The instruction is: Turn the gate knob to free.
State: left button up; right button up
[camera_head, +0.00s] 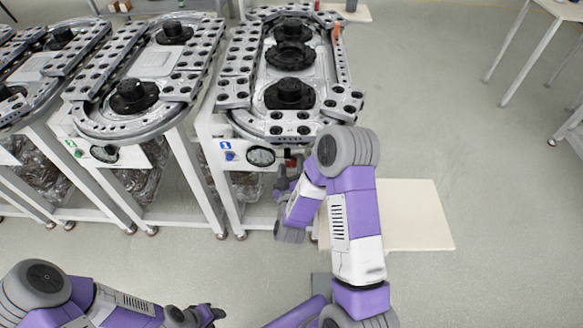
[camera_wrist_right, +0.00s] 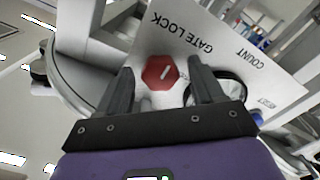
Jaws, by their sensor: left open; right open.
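The gate knob is a red, many-sided knob (camera_wrist_right: 159,73) with a pale line mark, on a white panel (camera_wrist_right: 215,50) lettered "GATE LOCK", which appears upside down in the right wrist view. In the head view a little of the red knob (camera_head: 291,163) shows at the front of the track marked 1. My right gripper (camera_wrist_right: 160,66) is open, with one finger on each side of the knob and a visible gap to each. I cannot tell how deep the fingers reach. In the head view my right gripper (camera_head: 286,178) is partly hidden by my arm. My left gripper (camera_head: 212,314) is open and empty, low in the picture.
A round dial (camera_head: 261,156) sits left of the knob; it also shows beside the right finger in the wrist view (camera_wrist_right: 229,88). Track 2 (camera_head: 150,95) stands to the left.

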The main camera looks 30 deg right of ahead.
jog(key=c, duration=1.1)
jog(key=shift+o, duration=0.2)
